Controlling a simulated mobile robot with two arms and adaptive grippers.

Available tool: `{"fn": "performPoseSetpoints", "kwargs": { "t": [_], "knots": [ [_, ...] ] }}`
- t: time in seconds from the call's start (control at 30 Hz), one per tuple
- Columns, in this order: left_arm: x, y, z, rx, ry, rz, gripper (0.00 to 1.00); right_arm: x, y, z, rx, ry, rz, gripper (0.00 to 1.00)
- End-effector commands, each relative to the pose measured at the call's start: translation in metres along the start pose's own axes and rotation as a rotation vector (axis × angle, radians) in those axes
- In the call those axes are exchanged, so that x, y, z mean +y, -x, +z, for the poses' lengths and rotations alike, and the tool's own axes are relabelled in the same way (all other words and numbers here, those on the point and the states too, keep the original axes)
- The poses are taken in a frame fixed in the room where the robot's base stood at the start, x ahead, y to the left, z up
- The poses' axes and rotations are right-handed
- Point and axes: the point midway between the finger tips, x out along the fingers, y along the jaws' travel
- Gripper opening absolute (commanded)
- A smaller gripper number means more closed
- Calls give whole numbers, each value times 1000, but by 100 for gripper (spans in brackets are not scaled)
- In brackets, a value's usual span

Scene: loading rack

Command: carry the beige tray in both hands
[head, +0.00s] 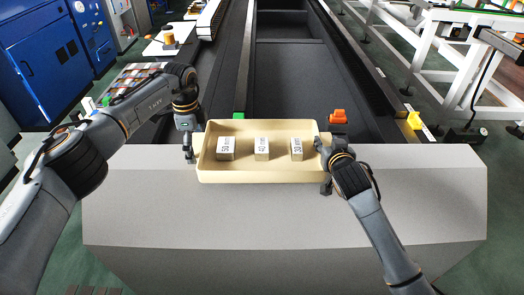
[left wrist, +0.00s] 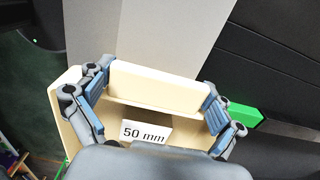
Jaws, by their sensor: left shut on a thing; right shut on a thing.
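The beige tray (head: 260,178) is a shallow open box at the middle of the head view, looking roughly level. It holds three pale blocks with printed labels: a 50 mm block (head: 226,149) on the left, a second block (head: 261,149) in the middle and a third block (head: 296,149) on the right. My left gripper (head: 194,148) is shut on the tray's left wall. In the left wrist view its fingers (left wrist: 158,98) stand at either end of a wall section, with the 50 mm block (left wrist: 145,131) beyond. My right gripper (head: 322,158) is shut on the right wall, fingertips partly hidden.
A pale grey surface (head: 280,220) lies below the tray; I cannot tell whether they touch. Behind is a long dark rack (head: 295,75) with an orange piece (head: 338,117), a green piece (head: 238,115) and a yellow piece (head: 414,120). Blue cabinets (head: 45,60) stand at left.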

Motion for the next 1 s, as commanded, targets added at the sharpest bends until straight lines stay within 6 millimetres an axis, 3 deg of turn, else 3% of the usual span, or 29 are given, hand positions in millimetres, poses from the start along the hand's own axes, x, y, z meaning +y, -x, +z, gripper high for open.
{"fn": "performPoseSetpoints", "kwargs": {
  "t": [0.43,1.0],
  "knots": [
    [0,45,0,0,0,-2,41,0,15,-43,4,0,0,0],
    [0,47,0,0,1,-2,41,0,16,-45,4,0,0,0]
  ]
}}
